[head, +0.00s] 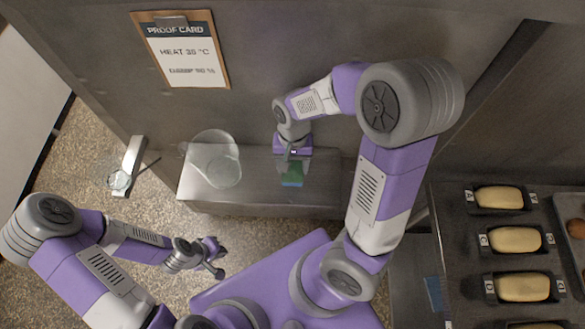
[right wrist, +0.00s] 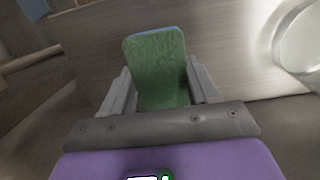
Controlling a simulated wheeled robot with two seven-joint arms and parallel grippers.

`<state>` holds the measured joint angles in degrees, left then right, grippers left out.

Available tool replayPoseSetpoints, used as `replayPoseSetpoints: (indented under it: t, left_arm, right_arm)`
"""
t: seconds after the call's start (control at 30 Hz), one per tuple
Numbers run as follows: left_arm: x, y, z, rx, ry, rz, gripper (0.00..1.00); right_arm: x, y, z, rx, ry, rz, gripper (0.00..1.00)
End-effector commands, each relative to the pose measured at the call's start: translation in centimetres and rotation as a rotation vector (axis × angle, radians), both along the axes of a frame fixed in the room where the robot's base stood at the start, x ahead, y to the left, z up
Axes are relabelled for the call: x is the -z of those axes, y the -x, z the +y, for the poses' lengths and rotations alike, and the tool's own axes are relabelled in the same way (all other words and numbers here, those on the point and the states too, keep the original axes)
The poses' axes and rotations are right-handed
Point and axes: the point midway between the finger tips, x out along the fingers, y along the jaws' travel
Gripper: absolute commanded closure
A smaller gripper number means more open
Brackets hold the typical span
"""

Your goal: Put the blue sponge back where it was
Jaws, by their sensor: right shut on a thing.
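My right gripper (head: 292,163) reaches over the steel ledge (head: 250,195) below the wall. It is shut on the blue sponge (head: 292,179), which shows a green face and some blue. In the right wrist view the sponge (right wrist: 156,68) stands between the two fingers (right wrist: 160,92), green face toward the camera, with a thin blue edge at its far end. I cannot tell whether it touches the ledge. My left gripper (head: 216,258) is open and empty, low over the speckled floor.
A clear jug (head: 215,160) stands on the ledge, left of the sponge. A proof card (head: 182,50) hangs on the wall. A flat blue thing (head: 433,293) lies at lower right, beside a rack of loaf tins (head: 515,240). A pale metal piece (head: 130,165) is at left.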

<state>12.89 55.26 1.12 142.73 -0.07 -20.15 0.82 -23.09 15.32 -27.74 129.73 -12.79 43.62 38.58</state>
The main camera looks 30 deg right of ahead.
Motion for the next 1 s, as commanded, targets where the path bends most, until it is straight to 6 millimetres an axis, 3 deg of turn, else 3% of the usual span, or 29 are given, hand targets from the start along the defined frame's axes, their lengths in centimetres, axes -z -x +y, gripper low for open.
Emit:
replayPoseSetpoints:
  t: [0.17,0.53,0.57,0.7,1.0]
  left_arm:
    - [0.7,0.0,0.0,0.0,0.0,-0.001,1.0]
    - [0.9,0.0,0.0,0.0,0.0,-0.001,1.0]
    - [0.8,0.0,0.0,0.0,0.0,-0.001,1.0]
    - [0.8,0.0,0.0,0.0,0.0,-0.001,1.0]
    - [0.7,0.0,0.0,0.0,0.0,-0.001,1.0]
  right_arm:
    - [2.5,0.1,0.0,0.001,0.001,0.005,0.65]
    - [2.9,0.0,0.0,0.001,0.0,0.001,0.65]
    - [2.8,0.0,0.0,0.0,-0.001,0.001,0.37]
    - [2.8,0.0,0.0,0.0,-0.001,0.001,0.16]
    - [2.7,0.0,0.0,0.0,-0.001,0.001,0.14]
